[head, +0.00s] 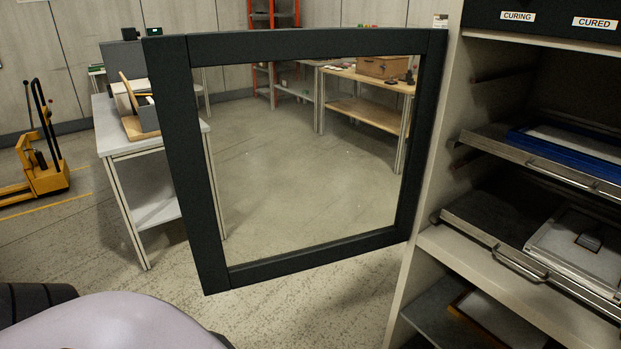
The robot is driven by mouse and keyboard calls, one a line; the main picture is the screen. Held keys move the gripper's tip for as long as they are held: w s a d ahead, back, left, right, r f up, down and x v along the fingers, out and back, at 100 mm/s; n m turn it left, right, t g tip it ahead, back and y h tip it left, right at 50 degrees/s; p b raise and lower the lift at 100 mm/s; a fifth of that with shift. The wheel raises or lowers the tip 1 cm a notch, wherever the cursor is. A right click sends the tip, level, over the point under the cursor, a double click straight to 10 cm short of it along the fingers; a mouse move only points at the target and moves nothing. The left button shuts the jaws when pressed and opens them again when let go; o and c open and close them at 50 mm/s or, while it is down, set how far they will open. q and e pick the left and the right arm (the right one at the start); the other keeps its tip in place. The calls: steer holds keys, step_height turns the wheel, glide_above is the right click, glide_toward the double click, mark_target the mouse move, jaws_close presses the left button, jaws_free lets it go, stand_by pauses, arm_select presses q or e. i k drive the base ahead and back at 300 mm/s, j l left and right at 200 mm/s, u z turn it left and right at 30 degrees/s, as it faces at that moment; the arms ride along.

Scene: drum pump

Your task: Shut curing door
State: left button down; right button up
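The curing door (182,165) is a dark frame around a clear pane. It stands wide open, swung out to the left of the cabinet (412,250). Its right edge meets the cabinet's left side wall. The cabinet carries the labels CURING (517,16) and CURED (595,23) at the top. Inside, one pulled-out shelf (540,172) holds a blue-edged tray (572,143). A lower shelf (515,258) holds a pale panel (575,240) with a small grey block. Neither of my grippers is in view.
A grey table (150,148) with boxes stands behind the door on the left. A yellow pallet truck (42,178) is at the far left. A wooden workbench (370,82) shows through the pane. Bare floor lies beneath the door.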

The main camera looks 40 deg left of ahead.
mark_target(169, 60)
steer(key=k+j+z, duration=0.15)
steer(key=j, duration=0.25)
steer(key=j+z, duration=0.1)
steer(key=j, duration=0.3)
steer(key=k+j+z, duration=0.15)
steer(key=j, duration=0.2)
steer(key=k+j+z, duration=0.1)
steer(key=j, duration=0.25)
steer(key=k+j+z, duration=0.15)
steer(key=j, duration=0.2)
steer(key=k+j+z, duration=0.15)
steer(key=j, duration=0.2)
steer(key=k+j+z, duration=0.1)
steer(key=j, duration=0.25)
steer(key=k+j+z, duration=0.15)
steer(key=j, duration=0.25)
steer(key=i+j+z, duration=0.1)
steer(key=j, duration=0.3)
steer(key=i+j+z, duration=0.15)
steer(key=j, duration=0.2)
steer(key=i+j, duration=0.1)
steer(key=j, duration=0.25)
steer(key=i+j, duration=0.1)
steer(key=j, duration=0.2)
steer(key=z, duration=0.05)
